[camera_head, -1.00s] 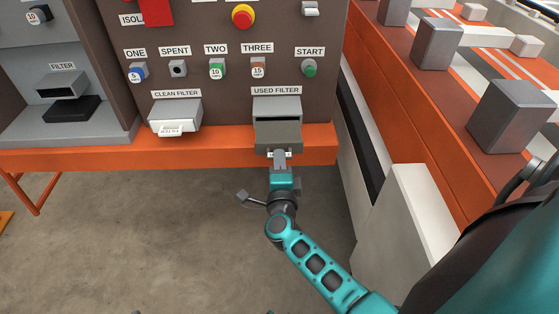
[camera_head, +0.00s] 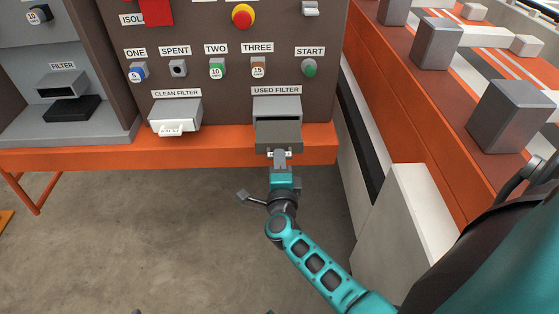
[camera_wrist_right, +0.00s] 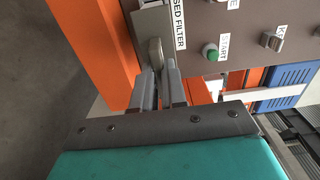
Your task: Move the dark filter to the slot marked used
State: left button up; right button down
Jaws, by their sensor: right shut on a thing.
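The dark filter (camera_head: 72,108) looks like a flat black block at the slot labelled FILTER (camera_head: 63,85), on the grey unit at the left. The used filter drawer (camera_head: 278,137) is a grey box under the USED FILTER label; it stands out from its housing and shows a dark gap at its top. My right gripper (camera_head: 280,156) is shut on the handle of this drawer. In the right wrist view its fingers (camera_wrist_right: 158,75) close around the grey handle (camera_wrist_right: 155,50). My left gripper is not in view.
The white clean filter drawer (camera_head: 174,116) with its handle is left of the used one. Several buttons, including the green start button (camera_head: 309,68), sit above. An orange ledge (camera_head: 215,150) runs below. A conveyor with grey blocks (camera_head: 510,115) is at right. The floor in front is clear.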

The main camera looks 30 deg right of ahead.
aim_at(279, 147)
jog(key=shift+b+x, duration=0.45)
jog(key=shift+x, duration=2.15)
jog(key=shift+b+x, duration=0.8)
jog(key=shift+x, duration=1.7)
jog(key=c, duration=1.1)
grip_release()
jog(key=shift+s, duration=0.1)
